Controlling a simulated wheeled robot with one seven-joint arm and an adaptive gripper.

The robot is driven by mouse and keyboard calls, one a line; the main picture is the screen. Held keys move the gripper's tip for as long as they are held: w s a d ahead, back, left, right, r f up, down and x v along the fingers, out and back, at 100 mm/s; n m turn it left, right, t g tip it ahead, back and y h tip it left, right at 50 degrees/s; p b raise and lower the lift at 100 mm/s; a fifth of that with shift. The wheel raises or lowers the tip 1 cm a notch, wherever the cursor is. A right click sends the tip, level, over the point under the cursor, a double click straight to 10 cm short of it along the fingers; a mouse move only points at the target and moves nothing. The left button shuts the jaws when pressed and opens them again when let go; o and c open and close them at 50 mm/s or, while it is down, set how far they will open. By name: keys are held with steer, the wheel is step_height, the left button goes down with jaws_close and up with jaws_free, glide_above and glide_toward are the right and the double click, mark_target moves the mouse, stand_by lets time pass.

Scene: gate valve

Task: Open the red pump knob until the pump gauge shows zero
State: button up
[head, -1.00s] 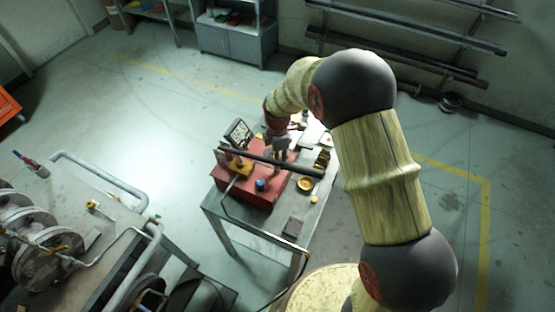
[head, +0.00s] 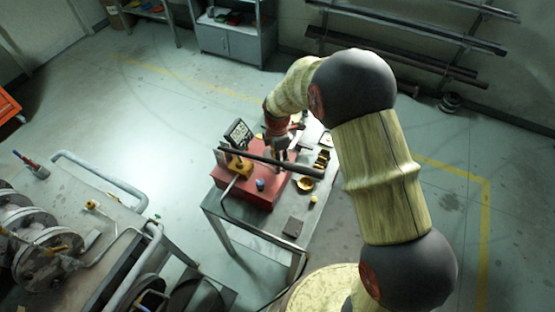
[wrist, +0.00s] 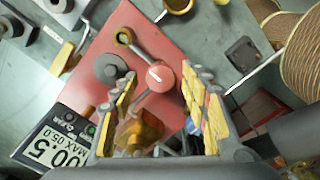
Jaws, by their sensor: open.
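The red pump (head: 262,197) sits on the metal table, and its body also fills the middle of the wrist view (wrist: 118,38). The round red knob (wrist: 160,75) with a white mark lies between the fingertips in the wrist view; I cannot tell whether they touch it. My gripper (wrist: 162,82) is open, with yellow-padded fingers on either side of the knob. In the head view my gripper (head: 279,146) is above the pump. The digital pump gauge (head: 238,133) stands at the pump's far left; in the wrist view its display (wrist: 50,140) is tilted and partly cut off, with digits including 0 and 5.
A dark lever bar (head: 240,155) crosses over the pump. A blue cap (head: 260,184) is on its near side. A yellow dish (head: 305,184) and small parts lie right of it. A machine with pipes (head: 100,180) stands at left. Floor beyond the table is clear.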

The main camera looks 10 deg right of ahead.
step_height(320, 180, up, 12)
stand_by(0.6)
stand_by(0.4)
steer(key=s+d+r+m+t+b, duration=0.35)
steer(key=s+d+r+m, duration=0.25)
steer(key=s+r+m, duration=0.45)
steer(key=s+d+r+m+t+b, duration=0.1)
steer(key=s+d+m+b, duration=0.1)
steer(key=s+m, duration=0.3)
steer(key=s+d+r+m+t+b, duration=0.1)
steer(key=s+m, duration=0.4)
steer(key=s, duration=0.7)
steer(key=shift+s+d+r+b, duration=0.25)
steer(key=shift+d+b, duration=0.25)
steer(key=shift+d, duration=0.15)
steer(key=shift+w, duration=0.1)
stand_by(1.6)
